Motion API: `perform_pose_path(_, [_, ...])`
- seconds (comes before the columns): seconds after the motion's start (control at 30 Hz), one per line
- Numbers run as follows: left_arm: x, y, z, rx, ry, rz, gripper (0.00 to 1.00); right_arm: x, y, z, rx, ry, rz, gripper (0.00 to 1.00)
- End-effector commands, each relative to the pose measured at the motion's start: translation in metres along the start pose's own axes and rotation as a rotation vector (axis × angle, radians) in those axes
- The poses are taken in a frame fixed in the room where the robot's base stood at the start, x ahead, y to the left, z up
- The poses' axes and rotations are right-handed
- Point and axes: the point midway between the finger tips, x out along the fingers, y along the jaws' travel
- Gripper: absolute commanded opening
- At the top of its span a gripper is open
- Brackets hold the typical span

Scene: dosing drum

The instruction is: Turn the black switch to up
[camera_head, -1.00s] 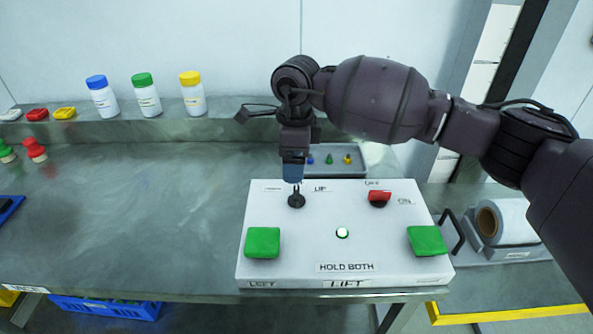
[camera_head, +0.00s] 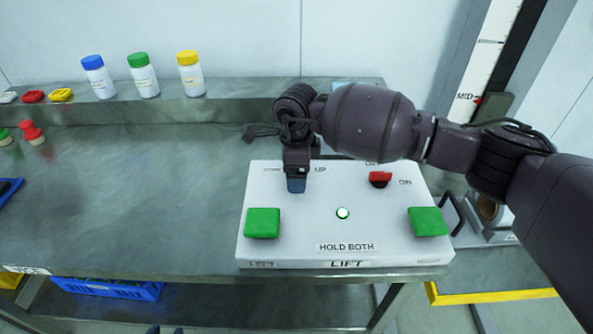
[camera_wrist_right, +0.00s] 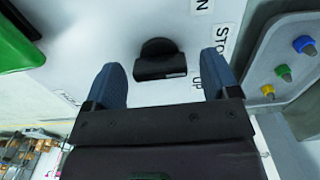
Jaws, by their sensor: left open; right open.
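The black switch (camera_wrist_right: 160,62) sits on the white control box (camera_head: 300,235), near an UP label, and is hidden behind my right gripper in the head view. My right gripper (camera_head: 296,186) comes down over the switch's place. In the right wrist view its two blue fingers (camera_wrist_right: 163,70) are open, one on each side of the switch, with gaps between. Which label the switch points to I cannot tell. What look like my left gripper's tips (camera_head: 165,330) just show at the bottom edge, apart and far from the box.
The box also carries a red switch (camera_head: 380,178), two green pads (camera_head: 262,223) (camera_head: 428,222) and a lit button (camera_head: 342,213). Capped bottles (camera_head: 144,77) stand on the back ledge. A scale with a red marker (camera_head: 477,101) at MID stands right.

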Motion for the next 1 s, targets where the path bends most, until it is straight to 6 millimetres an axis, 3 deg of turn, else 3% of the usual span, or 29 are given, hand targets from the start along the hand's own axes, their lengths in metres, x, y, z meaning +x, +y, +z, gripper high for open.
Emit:
perform_pose_path(0.33, [-0.0019,-0.0004,0.0031,0.0,-0.007,-0.001,0.43,0.0027,0.0,-0.0001,0.0,0.0,0.0,0.79])
perform_pose_path(0.6, [-0.002,-0.0005,0.0039,0.0,-0.009,-0.001,0.43,0.0026,0.0,0.0,0.0,0.0,0.0,0.38])
perform_pose_path(0.67, [-0.0019,-0.0005,0.0043,0.0,-0.009,-0.001,0.43,0.0025,0.0,0.0,0.0,0.0,0.0,0.32])
perform_pose_path(1.0, [-0.0037,-0.0012,0.001,0.0,-0.007,-0.002,0.43,0.001,0.0,-0.0002,0.062,0.0,-0.001,0.32])
